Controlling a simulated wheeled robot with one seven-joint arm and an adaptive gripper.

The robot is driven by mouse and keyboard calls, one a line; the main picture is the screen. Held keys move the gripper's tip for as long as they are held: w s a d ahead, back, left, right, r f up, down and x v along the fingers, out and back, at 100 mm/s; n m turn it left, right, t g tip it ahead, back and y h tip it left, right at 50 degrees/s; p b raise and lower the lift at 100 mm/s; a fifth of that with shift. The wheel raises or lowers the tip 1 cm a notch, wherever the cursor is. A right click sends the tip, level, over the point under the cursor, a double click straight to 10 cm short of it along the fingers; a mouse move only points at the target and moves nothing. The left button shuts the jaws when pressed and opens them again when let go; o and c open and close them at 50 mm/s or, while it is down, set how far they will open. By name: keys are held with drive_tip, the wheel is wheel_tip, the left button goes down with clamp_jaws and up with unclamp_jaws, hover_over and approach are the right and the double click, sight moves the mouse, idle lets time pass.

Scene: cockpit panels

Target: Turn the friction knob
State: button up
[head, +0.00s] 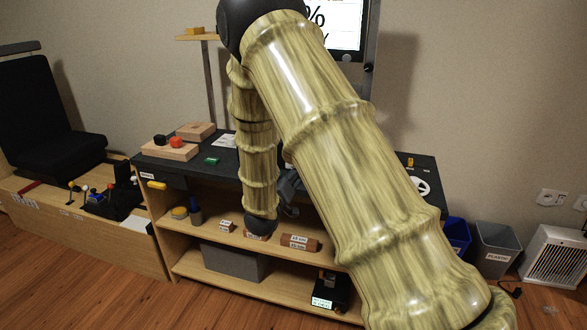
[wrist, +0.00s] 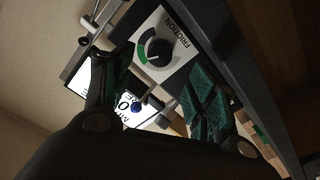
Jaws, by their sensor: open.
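The friction knob (wrist: 158,48) is a round black knob with a pale pointer. It sits on a white panel (wrist: 182,42) labelled FRICTION, with a green arc around the knob. My gripper (wrist: 150,85) is open in the wrist view, with one finger to the left and the other to the right. The knob shows beyond the gap between the fingers, and nothing is held. I cannot tell the exact distance, but no finger visibly touches the knob. In the head view my arm hides the knob and most of the gripper.
In the head view, a dark-topped shelf bench (head: 150,163) stands behind my arm. A wooden block (head: 170,150) and a white handwheel (head: 421,186) are on it. Bins (head: 497,245) stand right.

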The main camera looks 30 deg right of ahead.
drive_tip(key=shift+v, duration=1.85)
drive_tip(key=s+a+f+n+g+y, duration=0.1)
drive_tip(key=s+a+f+y, duration=0.25)
drive_tip(key=f, duration=0.65)
drive_tip(key=s+a+f+n+y, duration=0.2)
drive_tip(key=s+f+y, duration=0.15)
drive_tip(key=f, duration=0.55)
drive_tip(key=s+a+f+g+y, duration=0.2)
drive_tip(key=s+a+f+g, duration=0.15)
drive_tip(key=s+f, duration=0.5)
drive_tip(key=s+a+f+g+y, duration=0.2)
drive_tip(key=s+a+f, duration=0.2)
drive_tip(key=s+f, duration=0.45)
drive_tip(key=s+a+f+g+y, duration=0.2)
drive_tip(key=s+a+g, duration=0.1)
drive_tip(key=s, duration=0.8)
drive_tip(key=s+a+f+g+y, duration=0.1)
drive_tip(key=s+a+f+g, duration=0.2)
drive_tip(key=s, duration=0.8)
wheel_tip(320, 180, up, 14)
drive_tip(key=p, duration=1.4)
drive_tip(key=shift+w+a+n+t, duration=0.25)
drive_tip(key=shift+w+n+t, duration=0.05)
drive_tip(key=shift+w+t, duration=0.15)
